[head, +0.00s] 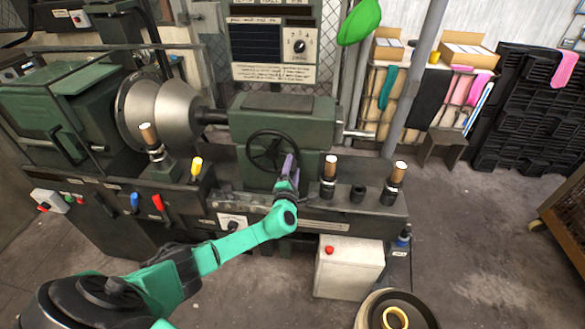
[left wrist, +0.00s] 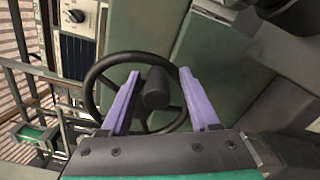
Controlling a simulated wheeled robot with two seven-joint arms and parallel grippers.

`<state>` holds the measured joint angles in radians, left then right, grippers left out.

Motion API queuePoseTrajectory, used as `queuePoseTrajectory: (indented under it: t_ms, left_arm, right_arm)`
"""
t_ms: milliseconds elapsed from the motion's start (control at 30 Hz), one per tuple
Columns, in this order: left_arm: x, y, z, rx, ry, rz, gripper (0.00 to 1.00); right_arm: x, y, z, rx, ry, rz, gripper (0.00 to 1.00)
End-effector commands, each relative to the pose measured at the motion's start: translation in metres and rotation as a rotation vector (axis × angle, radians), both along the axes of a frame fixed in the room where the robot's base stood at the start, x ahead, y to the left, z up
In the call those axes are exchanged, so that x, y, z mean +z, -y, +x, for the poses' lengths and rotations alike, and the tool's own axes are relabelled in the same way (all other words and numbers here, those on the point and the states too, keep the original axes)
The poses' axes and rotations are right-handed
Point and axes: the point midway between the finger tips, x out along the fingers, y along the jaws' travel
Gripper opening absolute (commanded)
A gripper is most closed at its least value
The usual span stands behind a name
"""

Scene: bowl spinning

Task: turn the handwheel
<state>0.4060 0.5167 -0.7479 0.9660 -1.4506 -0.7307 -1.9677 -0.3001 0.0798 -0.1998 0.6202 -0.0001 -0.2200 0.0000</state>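The dark handwheel (head: 249,151) stands upright on the front of the green machine carriage (head: 285,120). In the left wrist view its rim (left wrist: 91,84) fills the middle, behind my fingers. My left gripper (head: 289,162) has purple fingers and is in front of the wheel's right side. In the left wrist view the left gripper (left wrist: 158,78) is open. A dark knob (left wrist: 155,88) of the wheel shows between the fingers, with a gap on each side. I cannot tell how deep the knob reaches between them. My right gripper is not in view.
A grey metal bowl form (head: 180,108) is on the spindle at left. Levers with yellow (head: 196,166) and red (head: 158,202) grips stand along the bed. Wood-topped posts (head: 330,165) are right of the wheel. A white box (head: 348,268) stands below.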

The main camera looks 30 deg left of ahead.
Motion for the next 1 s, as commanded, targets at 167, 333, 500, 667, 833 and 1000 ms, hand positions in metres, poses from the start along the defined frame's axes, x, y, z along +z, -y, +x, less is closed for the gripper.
queuePoseTrajectory:
  t_ms: [167, 333, 500, 667, 833, 1000]
  left_arm:
    - [0.001, 0.001, -0.002, -0.001, 0.002, -0.001, 0.62]
    - [0.002, 0.008, -0.024, -0.002, -0.001, -0.001, 0.62]
    - [0.001, 0.022, -0.064, -0.002, -0.001, -0.001, 0.62]
    - [-0.001, 0.037, -0.105, -0.002, -0.003, -0.001, 0.62]
    - [-0.001, 0.046, -0.133, -0.001, -0.002, -0.001, 0.62]
    - [0.001, 0.048, -0.138, 0.0, 0.0, -0.001, 0.62]
  right_arm:
    - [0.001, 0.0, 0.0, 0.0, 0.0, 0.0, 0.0]
    - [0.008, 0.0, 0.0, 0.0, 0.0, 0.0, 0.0]
    - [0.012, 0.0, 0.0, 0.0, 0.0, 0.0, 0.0]
    - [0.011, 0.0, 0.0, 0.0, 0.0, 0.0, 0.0]
    - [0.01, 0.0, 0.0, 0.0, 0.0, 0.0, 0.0]
    - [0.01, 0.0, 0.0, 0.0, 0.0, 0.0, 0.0]
